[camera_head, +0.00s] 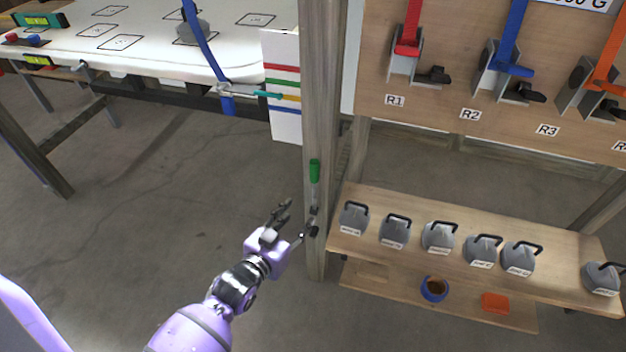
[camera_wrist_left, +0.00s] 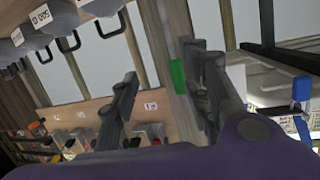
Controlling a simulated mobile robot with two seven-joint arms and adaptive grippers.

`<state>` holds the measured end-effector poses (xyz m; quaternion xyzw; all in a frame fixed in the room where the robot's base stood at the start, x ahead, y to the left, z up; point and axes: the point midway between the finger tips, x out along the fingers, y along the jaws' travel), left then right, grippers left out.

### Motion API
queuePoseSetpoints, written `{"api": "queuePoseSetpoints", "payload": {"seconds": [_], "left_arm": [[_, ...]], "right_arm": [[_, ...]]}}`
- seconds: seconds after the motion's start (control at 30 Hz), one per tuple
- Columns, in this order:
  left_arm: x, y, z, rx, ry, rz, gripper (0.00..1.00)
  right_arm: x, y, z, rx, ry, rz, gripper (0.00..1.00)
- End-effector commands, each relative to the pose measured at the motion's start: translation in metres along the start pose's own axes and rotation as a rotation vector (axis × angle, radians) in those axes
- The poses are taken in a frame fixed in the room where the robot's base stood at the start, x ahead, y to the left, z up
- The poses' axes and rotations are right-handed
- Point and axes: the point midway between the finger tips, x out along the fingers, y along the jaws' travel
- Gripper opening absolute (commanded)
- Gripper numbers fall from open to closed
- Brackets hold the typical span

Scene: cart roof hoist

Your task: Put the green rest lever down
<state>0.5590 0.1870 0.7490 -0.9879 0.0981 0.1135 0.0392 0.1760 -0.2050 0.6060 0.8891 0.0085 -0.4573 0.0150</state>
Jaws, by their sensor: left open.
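The green rest lever (camera_head: 314,171) is on the wooden post, with its green grip pointing up. Dark metal parts show on the post below the grip. My left gripper (camera_head: 297,219) is open, low and to the left of the grip, close to the post. In the left wrist view the green grip (camera_wrist_left: 178,74) appears between the two spread fingers (camera_wrist_left: 168,75), beyond them and nearer the right one. I see no contact with the grip. My right gripper is not in view.
Right of the post, a shelf (camera_head: 350,244) holds several grey weights. A lower shelf has a blue cup (camera_head: 434,289) and an orange block (camera_head: 495,302). A white table (camera_head: 130,50) stands back left; open floor lies below it.

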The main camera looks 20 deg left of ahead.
Motion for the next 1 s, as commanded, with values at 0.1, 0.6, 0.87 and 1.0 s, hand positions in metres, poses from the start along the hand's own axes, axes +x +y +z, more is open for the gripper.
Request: {"api": "queuePoseSetpoints", "payload": {"seconds": [0.1, 0.6, 0.87, 1.0], "left_arm": [[0.035, -0.016, -0.032, -0.011, 0.135, 0.004, 0.43], [0.074, -0.025, -0.064, -0.057, 0.238, -0.001, 0.43], [0.103, -0.025, -0.069, -0.056, 0.235, -0.001, 0.43], [0.107, -0.025, -0.070, -0.056, 0.235, -0.001, 0.43]], "right_arm": [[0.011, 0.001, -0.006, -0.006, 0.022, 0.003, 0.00], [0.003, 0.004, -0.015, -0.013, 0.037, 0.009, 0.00], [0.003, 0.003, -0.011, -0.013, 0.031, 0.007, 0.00], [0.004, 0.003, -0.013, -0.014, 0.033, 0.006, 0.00]]}}
